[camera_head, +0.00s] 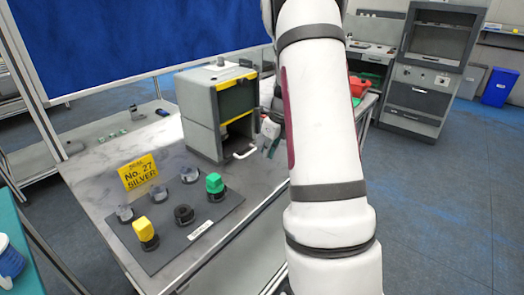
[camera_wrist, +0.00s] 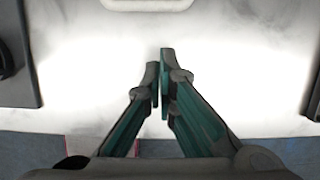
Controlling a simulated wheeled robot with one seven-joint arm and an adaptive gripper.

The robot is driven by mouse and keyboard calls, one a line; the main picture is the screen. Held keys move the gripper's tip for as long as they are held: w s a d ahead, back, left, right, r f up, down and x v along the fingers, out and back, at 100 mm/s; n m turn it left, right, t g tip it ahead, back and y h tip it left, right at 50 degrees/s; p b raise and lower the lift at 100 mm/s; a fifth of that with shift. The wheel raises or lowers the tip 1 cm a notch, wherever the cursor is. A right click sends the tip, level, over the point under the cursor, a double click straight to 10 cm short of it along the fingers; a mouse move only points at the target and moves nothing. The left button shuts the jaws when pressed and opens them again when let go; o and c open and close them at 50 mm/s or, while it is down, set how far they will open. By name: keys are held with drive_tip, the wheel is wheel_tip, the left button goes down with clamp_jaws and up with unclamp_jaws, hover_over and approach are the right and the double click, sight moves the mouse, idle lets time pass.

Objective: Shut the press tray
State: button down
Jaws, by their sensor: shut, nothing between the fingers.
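The press (camera_head: 203,125) is a grey box with yellow trim, standing on the grey table. A pale handle (camera_head: 245,153) shows low at its front opening; the tray behind it is mostly hidden inside, and I cannot tell how far out it sits. My gripper (camera_head: 270,140) is just right of the press front, partly hidden by my arm. In the wrist view my gripper (camera_wrist: 160,78) is shut and empty, its fingertips over the bright table top. A grey rounded edge (camera_wrist: 147,4) shows ahead of the fingertips, apart from them.
A dark board (camera_head: 187,232) on the table's near part carries several round holders, with a yellow piece (camera_head: 143,228) and a green piece (camera_head: 214,183). A yellow sign (camera_head: 138,171) stands behind it. The table's front edge lies close under my arm. A blue bin (camera_head: 499,87) stands far right.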

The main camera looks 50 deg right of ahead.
drive_tip(key=v, duration=1)
drive_tip(key=shift+r, duration=0.1)
